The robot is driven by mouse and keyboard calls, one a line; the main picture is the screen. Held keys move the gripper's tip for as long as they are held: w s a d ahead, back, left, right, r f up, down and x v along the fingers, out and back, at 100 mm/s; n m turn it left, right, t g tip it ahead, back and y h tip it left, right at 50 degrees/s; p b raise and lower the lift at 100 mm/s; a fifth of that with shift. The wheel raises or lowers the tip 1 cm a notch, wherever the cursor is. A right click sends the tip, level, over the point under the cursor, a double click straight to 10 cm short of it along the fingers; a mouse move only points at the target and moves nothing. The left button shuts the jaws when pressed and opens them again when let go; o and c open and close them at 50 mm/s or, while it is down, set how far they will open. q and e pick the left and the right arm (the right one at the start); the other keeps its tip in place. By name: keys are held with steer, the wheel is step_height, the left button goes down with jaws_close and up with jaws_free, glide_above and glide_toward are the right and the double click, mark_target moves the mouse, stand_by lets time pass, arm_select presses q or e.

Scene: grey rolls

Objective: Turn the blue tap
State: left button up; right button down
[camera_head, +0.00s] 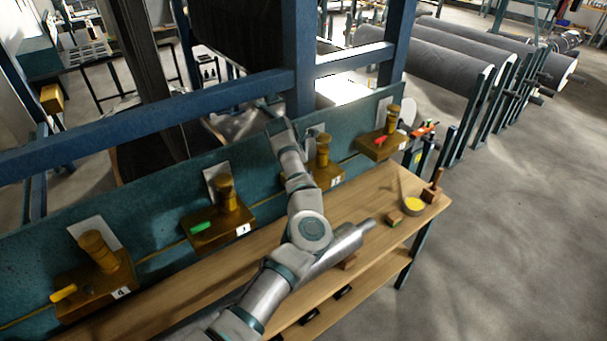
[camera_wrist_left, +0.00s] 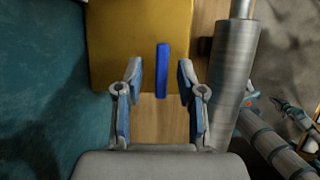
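The blue tap's handle (camera_wrist_left: 162,71) shows in the left wrist view as an upright blue bar in front of a yellow block (camera_wrist_left: 120,45). My left gripper (camera_wrist_left: 160,80) is open, with one finger on each side of the handle and a gap on both sides. In the head view, my arm rises from the bottom and crosses in front of a brass tap (camera_head: 323,150). The blue handle cannot be made out there, and the gripper's fingers cannot be made out clearly. My right gripper is not identifiable in either view.
Other taps on the teal panel (camera_head: 150,215) have yellow (camera_head: 63,293), green (camera_head: 201,228) and red (camera_head: 380,140) handles. A wooden bench (camera_head: 385,185) runs below, with a yellow-topped round item (camera_head: 414,205) at its right end. Grey rolls (camera_head: 430,65) lie on racks behind.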

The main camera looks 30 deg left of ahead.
arm_select(q)
steer(key=v, duration=1.1)
steer(key=shift+r, duration=0.2)
arm_select(e)
steer(key=shift+w, duration=0.25)
arm_select(q)
steer(key=shift+s+a, duration=0.1)
steer(key=shift+s, duration=0.05)
arm_select(e)
steer(key=shift+w, duration=0.1)
arm_select(q)
steer(key=shift+r, duration=0.1)
arm_select(e)
steer(key=shift+r, duration=0.1)
